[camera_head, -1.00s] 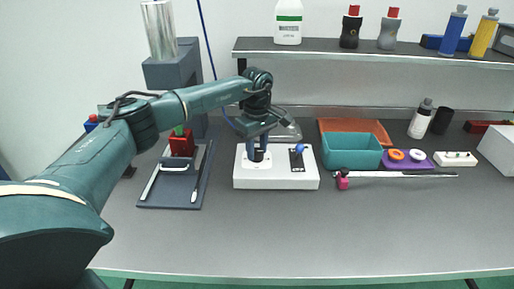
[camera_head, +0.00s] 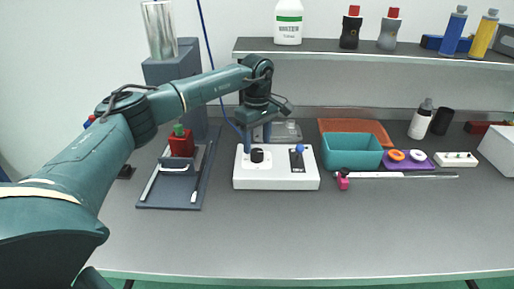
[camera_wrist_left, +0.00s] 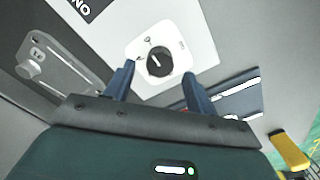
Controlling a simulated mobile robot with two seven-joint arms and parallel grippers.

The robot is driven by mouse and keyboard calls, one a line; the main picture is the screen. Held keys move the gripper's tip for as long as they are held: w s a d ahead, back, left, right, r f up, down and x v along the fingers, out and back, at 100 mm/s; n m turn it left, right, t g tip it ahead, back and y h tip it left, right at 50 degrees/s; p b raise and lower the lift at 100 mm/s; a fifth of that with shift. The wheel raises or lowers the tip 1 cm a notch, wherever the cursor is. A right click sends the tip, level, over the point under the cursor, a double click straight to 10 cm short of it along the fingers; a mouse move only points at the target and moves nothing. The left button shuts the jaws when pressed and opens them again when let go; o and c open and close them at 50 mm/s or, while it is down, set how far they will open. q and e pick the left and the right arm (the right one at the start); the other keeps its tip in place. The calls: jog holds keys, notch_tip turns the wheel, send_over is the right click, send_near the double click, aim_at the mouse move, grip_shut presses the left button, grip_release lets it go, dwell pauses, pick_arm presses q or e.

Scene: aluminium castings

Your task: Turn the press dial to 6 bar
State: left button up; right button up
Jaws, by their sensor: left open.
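The press dial (camera_head: 257,155) is a round black knob on a white plate, on the left part of the white control box (camera_head: 277,183). In the left wrist view the dial (camera_wrist_left: 160,62) carries a short white pointer line; I cannot read a pressure scale around it. My left gripper (camera_head: 257,138) is open and empty, its two blue fingers pointing down above and slightly behind the dial, apart from it. In the left wrist view the left gripper (camera_wrist_left: 158,86) has its fingers spread wider than the dial. My right gripper is not in view.
A blue-tipped lever (camera_head: 299,149) stands on the same box. A dark tray (camera_head: 155,201) with a red block (camera_head: 181,144) lies to the left, a teal bin (camera_head: 352,152) to the right. A shelf (camera_head: 380,50) spans the back. The front of the table is clear.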

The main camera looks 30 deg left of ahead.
aim_at(257, 152)
pick_arm(q)
notch_tip(257, 152, up, 10)
jog(key=shift+r, duration=0.15)
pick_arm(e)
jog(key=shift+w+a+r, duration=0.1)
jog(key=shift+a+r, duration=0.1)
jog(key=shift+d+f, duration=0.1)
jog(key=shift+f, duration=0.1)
